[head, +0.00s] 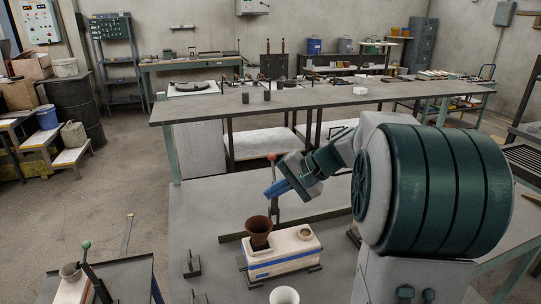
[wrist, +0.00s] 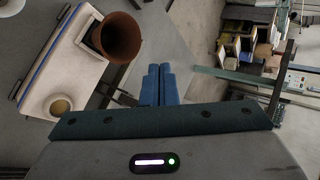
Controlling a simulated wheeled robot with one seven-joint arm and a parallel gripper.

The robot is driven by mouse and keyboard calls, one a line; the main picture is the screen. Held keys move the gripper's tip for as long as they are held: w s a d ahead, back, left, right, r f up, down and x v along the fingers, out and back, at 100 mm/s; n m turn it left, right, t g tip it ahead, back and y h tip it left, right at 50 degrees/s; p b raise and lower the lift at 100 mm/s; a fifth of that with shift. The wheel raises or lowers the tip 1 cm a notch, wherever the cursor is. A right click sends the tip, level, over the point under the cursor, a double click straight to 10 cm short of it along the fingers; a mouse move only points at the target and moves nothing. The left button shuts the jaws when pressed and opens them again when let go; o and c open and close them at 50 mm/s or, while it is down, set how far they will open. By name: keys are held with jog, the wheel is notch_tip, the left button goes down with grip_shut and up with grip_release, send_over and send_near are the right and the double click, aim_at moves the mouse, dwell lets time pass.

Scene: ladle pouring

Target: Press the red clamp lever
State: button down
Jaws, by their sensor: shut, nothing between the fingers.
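The red clamp lever (head: 272,157) stands upright behind the mould on the grey table, its round red knob at the top. My gripper (head: 270,191) is beside the lever's shaft, below the knob. Its blue fingers point left and overlap the shaft in the head view, so I cannot tell if they touch. In the wrist view my gripper (wrist: 159,68) has its fingers together with nothing between them. The knob cannot be made out in the wrist view. The white mould box (head: 283,265) with a blue stripe carries a brown funnel cup (head: 259,226).
A second lever with a green knob (head: 86,245) stands at the lower left. A white cup (head: 284,296) is in front of the mould. A long workbench (head: 330,95) runs behind. The table left of the mould holds small dark brackets (head: 191,264).

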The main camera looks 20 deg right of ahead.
jog(key=w+d+r+m+t+y, duration=0.1)
jog(key=w+d+t, duration=0.2)
jog(key=d, duration=0.4)
jog(key=w+d+r+m+t+y, duration=0.1)
jog(key=w+d+r+m+t, duration=0.1)
jog(key=w+d, duration=0.3)
jog(key=d+t, duration=0.1)
jog(key=d, duration=0.1)
jog(key=shift+w+d+r+m+y+b, duration=0.3)
jog(key=shift+w+d+b, duration=0.05)
jog(key=shift+w+d, duration=0.05)
jog(key=shift+a, duration=0.1)
jog(key=w+a+f+p, duration=0.1)
jog(key=w+a+p, duration=0.2)
jog(key=a, duration=0.5)
jog(key=shift+w+a, duration=0.3)
jog(key=shift+s+d+f+b, duration=0.1)
jog(key=shift+f+b, duration=0.1)
jog(key=shift+b, duration=0.25)
